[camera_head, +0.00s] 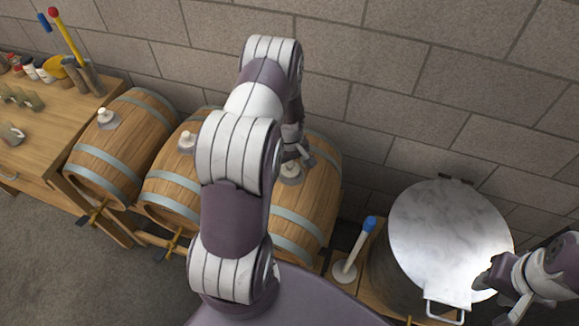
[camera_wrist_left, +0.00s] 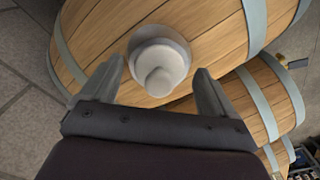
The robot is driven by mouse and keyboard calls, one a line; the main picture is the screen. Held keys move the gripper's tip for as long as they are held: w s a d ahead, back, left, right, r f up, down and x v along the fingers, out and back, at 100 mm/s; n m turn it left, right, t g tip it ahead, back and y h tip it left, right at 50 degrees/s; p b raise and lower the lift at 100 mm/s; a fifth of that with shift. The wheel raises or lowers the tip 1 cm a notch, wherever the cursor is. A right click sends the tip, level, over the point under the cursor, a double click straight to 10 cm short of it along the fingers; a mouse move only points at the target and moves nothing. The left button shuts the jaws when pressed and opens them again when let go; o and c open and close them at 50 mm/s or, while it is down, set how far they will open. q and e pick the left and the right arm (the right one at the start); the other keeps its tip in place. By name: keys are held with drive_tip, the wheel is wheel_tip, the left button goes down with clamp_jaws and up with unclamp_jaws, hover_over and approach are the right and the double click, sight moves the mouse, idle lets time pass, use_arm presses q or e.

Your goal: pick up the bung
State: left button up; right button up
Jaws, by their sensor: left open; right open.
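A white bung (camera_head: 291,172) sits in the top of the right-hand barrel (camera_head: 322,200). It shows in the left wrist view (camera_wrist_left: 160,72) as a pale knob on a round grey-white base, between the two fingers. My left gripper (camera_head: 300,157) is open and close to this bung. In the head view the gripper partly covers it. I cannot tell whether the fingers touch it. Two similar bungs sit on the middle barrel (camera_head: 187,141) and the left barrel (camera_head: 107,117). My right gripper (camera_head: 487,284) is open and empty near the lid of the metal vessel.
A large metal vessel (camera_head: 445,235) with a shiny lid stands at the right. A blue-topped stick on a white base (camera_head: 347,262) stands between it and the barrels. A wooden bench (camera_head: 45,125) with jars and cups is at the left. A block wall (camera_head: 390,90) runs behind.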

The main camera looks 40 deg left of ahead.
use_arm(q)
drive_tip(key=c, duration=1.1)
